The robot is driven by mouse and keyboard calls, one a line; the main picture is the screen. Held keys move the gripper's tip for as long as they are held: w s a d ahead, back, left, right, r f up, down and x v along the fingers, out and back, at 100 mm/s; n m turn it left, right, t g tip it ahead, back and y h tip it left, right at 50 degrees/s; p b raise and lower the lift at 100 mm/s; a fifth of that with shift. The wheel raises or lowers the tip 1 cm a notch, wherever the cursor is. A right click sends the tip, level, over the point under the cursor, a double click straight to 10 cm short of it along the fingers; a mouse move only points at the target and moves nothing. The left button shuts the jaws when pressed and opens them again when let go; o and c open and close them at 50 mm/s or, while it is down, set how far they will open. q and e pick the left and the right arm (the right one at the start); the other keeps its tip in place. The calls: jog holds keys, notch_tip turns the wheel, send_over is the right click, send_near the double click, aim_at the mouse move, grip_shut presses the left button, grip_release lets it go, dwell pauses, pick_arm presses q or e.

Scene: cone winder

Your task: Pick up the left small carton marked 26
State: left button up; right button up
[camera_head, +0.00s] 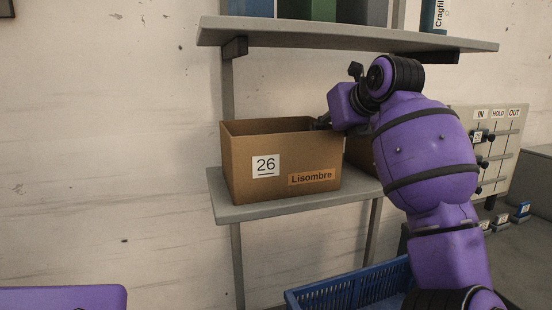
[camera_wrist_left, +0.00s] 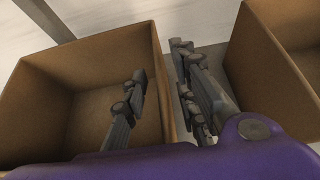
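The brown open-topped carton (camera_head: 292,155) with a white "26" label and an orange "Lisombre" label stands upright on a grey shelf. In the left wrist view the carton (camera_wrist_left: 60,100) looks empty where I can see inside. My left gripper (camera_head: 322,123) is at its right wall, near the top edge. In the left wrist view the gripper (camera_wrist_left: 160,63) is open, one finger inside the carton and the other outside, with the wall between them. The inner finger looks apart from the wall. My right gripper is not in view.
A second brown carton (camera_head: 359,151) stands close to the right, mostly hidden by my arm; the outer finger is in the gap between them. An upper shelf (camera_head: 350,36) hangs above. A blue crate (camera_head: 345,292) is below, and a board marked IN, HOLD, OUT (camera_head: 505,140) at the right.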

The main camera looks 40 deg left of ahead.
pick_arm(q)
jog(key=shift+x, duration=0.85)
grip_shut()
